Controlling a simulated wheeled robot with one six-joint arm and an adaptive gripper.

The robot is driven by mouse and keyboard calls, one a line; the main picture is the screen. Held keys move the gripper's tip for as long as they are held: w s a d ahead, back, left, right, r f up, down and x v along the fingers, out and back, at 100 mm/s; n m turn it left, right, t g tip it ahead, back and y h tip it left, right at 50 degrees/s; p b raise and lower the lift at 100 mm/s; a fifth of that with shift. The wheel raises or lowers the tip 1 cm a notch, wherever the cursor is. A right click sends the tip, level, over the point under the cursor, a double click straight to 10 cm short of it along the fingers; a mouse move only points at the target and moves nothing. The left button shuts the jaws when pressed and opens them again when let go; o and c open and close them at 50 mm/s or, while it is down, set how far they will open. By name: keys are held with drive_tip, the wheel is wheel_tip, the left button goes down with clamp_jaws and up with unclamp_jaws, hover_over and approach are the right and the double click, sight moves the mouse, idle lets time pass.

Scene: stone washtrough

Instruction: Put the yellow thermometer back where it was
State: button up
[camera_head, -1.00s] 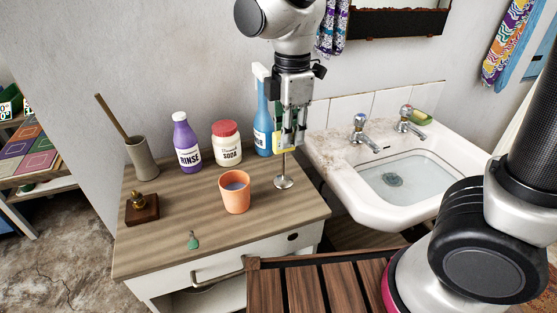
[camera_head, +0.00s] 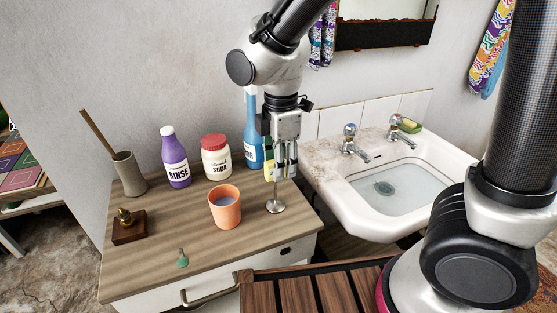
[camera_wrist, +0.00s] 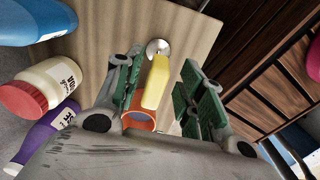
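The yellow thermometer (camera_head: 269,163) is at the top of a small metal stand (camera_head: 275,207) with a round base, on the wooden cabinet top. Whether it hangs from the stand or only stands in front of its rod I cannot tell. My gripper (camera_head: 284,172) is right beside it, pointing down. In the wrist view the thermometer (camera_wrist: 156,84) lies between the green finger pads (camera_wrist: 163,85), with a visible gap on its right side. My fingers look parted and not closed on it. The stand's base (camera_wrist: 158,47) shows beyond it.
An orange cup (camera_head: 225,208) stands close left of the stand. Behind are a blue bottle (camera_head: 252,140), a white soda jar (camera_head: 215,160) and a purple rinse bottle (camera_head: 176,160). A sink (camera_head: 400,185) is on the right.

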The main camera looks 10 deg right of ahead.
wheel_tip(320, 180, up, 12)
drive_tip(key=d+r+m+t, duration=0.25)
drive_tip(key=d+m, duration=0.65)
drive_tip(key=d, duration=0.6)
drive_tip(key=s+d+m+t, duration=0.1)
drive_tip(key=s+d+m, duration=0.4)
drive_tip(key=d+m, duration=0.1)
drive_tip(key=s+d+m, duration=0.4)
drive_tip(key=d+m, duration=0.2)
drive_tip(key=d, duration=0.2)
drive_tip(key=shift+s+d+f+t, duration=0.25)
drive_tip(key=shift+s+f+t, duration=0.1)
drive_tip(key=shift+f, duration=0.05)
drive_tip(key=shift+a, duration=0.1)
